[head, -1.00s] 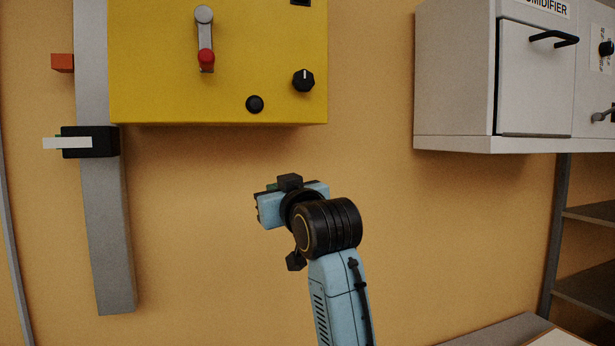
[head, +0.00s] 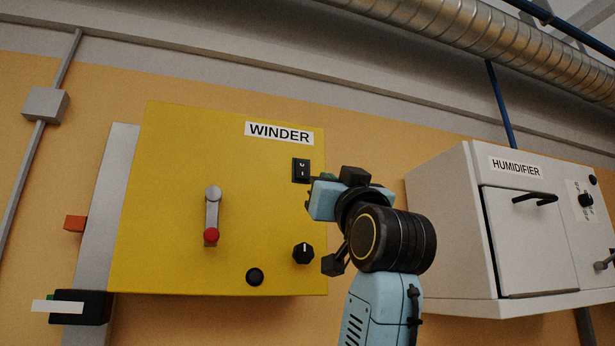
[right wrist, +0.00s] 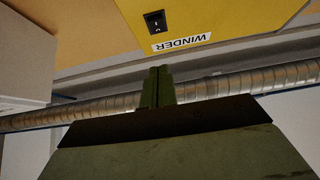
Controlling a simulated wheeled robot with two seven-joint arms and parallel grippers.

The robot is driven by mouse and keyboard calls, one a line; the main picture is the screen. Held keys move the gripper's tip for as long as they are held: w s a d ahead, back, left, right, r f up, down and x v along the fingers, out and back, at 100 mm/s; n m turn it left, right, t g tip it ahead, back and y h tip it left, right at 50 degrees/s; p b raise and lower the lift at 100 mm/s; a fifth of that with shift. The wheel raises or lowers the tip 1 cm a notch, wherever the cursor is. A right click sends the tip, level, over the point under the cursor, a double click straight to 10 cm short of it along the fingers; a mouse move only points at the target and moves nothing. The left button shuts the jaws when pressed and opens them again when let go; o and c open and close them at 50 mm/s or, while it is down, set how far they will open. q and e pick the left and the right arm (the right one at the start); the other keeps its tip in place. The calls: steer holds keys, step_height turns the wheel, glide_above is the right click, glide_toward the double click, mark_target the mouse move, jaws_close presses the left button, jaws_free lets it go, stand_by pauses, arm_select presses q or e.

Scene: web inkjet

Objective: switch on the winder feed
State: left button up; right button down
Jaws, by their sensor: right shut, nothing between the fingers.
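The yellow winder box (head: 165,200) hangs on the wall with a WINDER label (head: 279,133). Below the label is a black rocker switch (head: 301,170); its position is too small to tell. It also shows in the right wrist view (right wrist: 155,21). A grey lever (head: 212,208) with a red end points down. A black rotary knob (head: 303,253) and a black round button (head: 254,277) sit lower. My right gripper (right wrist: 157,72) is shut and empty, apart from the box. In the head view its hand (head: 326,200) is just below and right of the switch, fingers mostly hidden.
A grey humidifier cabinet (head: 440,235) with a black handle (head: 535,198) stands out from the wall at the right. A black block (head: 90,307) with a white strip and an orange block (head: 75,223) are left of the winder box. A metal duct (head: 480,25) runs overhead.

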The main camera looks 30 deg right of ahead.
steer(key=p, duration=0.5)
glide_toward(303, 170)
step_height(303, 170, up, 4)
steer(key=w, duration=0.2)
steer(key=w+d+p, duration=0.1)
steer(key=shift+w+f, duration=0.15)
steer(key=shift+w, duration=0.25)
steer(key=shift+w+f+p, duration=0.2)
steer(key=shift+w+p, duration=0.15)
steer(key=shift+w, duration=0.05)
steer(key=shift+s, duration=0.1)
